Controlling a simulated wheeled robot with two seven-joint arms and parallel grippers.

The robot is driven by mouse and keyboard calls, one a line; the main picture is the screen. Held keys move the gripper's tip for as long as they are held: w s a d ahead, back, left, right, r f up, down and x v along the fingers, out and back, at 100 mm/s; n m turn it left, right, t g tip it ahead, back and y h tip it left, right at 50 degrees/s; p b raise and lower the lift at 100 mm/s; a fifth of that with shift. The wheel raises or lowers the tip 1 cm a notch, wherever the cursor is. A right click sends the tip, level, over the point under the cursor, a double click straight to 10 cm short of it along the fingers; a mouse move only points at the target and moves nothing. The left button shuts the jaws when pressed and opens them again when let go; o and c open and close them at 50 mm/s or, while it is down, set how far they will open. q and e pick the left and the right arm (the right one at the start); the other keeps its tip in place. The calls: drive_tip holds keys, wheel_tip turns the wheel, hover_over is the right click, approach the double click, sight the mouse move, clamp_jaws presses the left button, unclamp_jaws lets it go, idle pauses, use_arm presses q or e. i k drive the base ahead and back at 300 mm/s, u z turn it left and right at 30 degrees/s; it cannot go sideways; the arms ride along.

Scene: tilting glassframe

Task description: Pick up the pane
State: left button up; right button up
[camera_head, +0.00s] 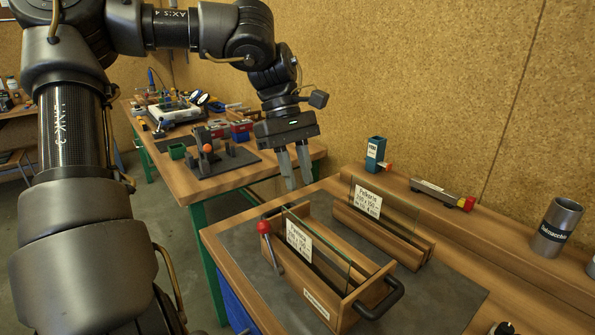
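A clear glass pane (327,249) with a white label stands upright and lengthwise in a wooden tilting frame (374,282) with a black handle at its near right end and a red-knobbed lever at its left. A second clear pane (398,212) with a white label stands in a wooden rack (416,246) behind it. My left gripper (299,184) points down with its two fingers slightly apart. It appears open and empty, above and behind the left end of the tilting frame, apart from both panes. My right gripper does not show.
The frame and rack stand on a dark mat (444,297) on a wooden bench. A raised ledge behind holds a blue-green box (375,152), a red-tipped tool (442,194) and a grey cylinder (556,228). A cluttered second table (184,181) stands at the back left.

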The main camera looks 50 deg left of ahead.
sight(399, 217)
drive_tip(key=k, duration=1)
